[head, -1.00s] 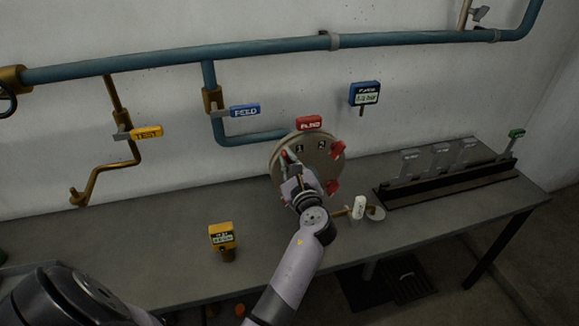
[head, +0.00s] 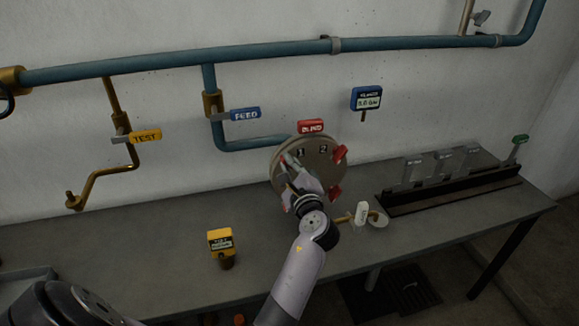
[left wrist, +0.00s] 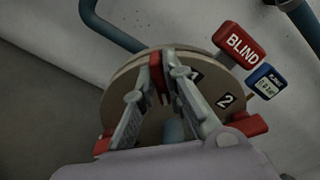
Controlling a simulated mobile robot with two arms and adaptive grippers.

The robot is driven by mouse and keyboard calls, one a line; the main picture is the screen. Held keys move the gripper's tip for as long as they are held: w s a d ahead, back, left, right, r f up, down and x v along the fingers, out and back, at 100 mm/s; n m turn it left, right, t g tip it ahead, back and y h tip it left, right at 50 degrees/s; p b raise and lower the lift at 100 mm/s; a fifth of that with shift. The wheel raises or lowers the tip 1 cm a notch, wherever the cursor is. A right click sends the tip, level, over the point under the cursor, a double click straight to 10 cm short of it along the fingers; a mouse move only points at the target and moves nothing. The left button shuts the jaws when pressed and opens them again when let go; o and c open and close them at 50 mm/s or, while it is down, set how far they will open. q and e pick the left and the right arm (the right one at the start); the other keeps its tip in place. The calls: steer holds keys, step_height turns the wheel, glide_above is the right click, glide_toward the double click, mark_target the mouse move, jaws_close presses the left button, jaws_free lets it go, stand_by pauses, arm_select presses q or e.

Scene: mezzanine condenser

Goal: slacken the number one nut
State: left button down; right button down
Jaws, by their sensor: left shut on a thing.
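The number one nut is a red wing nut (left wrist: 157,72) at the upper left of a round flange (head: 318,160), beside the "1" label. My left gripper (head: 287,166) reaches the flange from the front. In the left wrist view its two fingers (left wrist: 158,90) are shut on this red nut, one finger on each side. The fingers partly hide the "1" label. Another red wing nut (head: 340,153) sits by the "2" label, and one more (head: 335,193) is at the lower right. A red "BLIND" tag (head: 311,126) stands above the flange. My right gripper is not in view.
A blue gauge (head: 367,98) is on the wall. "FEED" (head: 245,114) and "TEST" (head: 146,136) valve handles are on the pipes. A yellow device (head: 220,240) and a white tag (head: 362,212) are on the bench. A dark rack (head: 450,190) stands at right.

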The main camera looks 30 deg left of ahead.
arm_select(q)
steer(key=c, duration=1.7)
jaws_free()
steer(key=shift+o, duration=0.2)
step_height(320, 180, up, 10)
